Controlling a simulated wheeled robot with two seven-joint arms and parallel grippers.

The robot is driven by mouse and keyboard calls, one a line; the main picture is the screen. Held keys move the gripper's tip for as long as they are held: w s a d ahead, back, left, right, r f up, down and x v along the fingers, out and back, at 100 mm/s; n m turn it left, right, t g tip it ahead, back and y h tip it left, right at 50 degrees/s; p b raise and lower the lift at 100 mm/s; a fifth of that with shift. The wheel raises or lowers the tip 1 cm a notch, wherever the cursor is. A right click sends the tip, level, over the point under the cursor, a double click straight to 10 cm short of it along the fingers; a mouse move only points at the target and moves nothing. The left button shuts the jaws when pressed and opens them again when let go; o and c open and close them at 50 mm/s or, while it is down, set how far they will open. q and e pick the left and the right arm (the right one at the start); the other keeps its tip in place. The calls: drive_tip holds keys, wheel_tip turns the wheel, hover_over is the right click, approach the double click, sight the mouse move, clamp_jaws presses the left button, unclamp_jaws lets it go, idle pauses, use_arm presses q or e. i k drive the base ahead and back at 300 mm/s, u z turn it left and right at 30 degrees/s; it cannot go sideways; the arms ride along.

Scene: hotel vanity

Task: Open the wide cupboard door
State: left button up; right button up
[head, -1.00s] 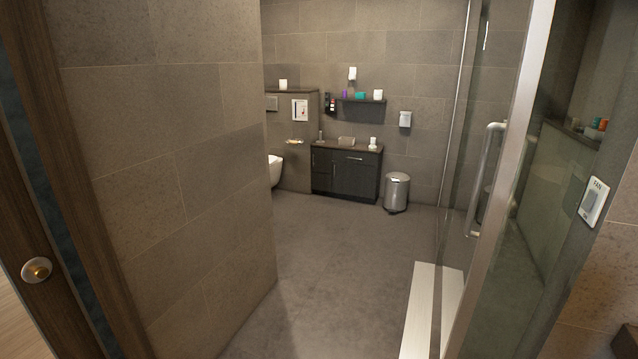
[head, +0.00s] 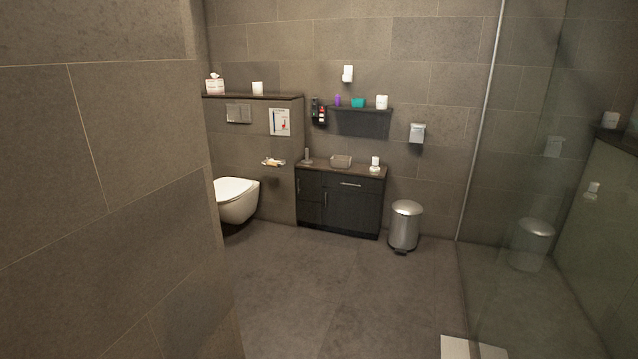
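A dark vanity cabinet (head: 340,203) stands against the far wall with a brown countertop. Its wide cupboard door (head: 351,212) is on the right, below a drawer (head: 351,185) with a horizontal metal handle. The wide door looks shut. A narrower door or drawer section (head: 309,188) is on the left with a small upright handle. A small box, a dark upright item and a white dispenser stand on the countertop. Neither of my grippers shows in the head view.
A tiled wall (head: 100,180) fills the near left. A white toilet (head: 236,199) is left of the cabinet and a metal pedal bin (head: 405,226) is right of it. A glass shower panel (head: 530,180) stands at the right. The grey floor (head: 330,285) ahead is clear.

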sight(342, 209)
drive_tip(key=z, duration=0.15)
drive_tip(key=i, duration=2.4)
drive_tip(key=z, duration=0.4)
drive_tip(key=i, duration=2.8)
drive_tip(key=z, duration=0.15)
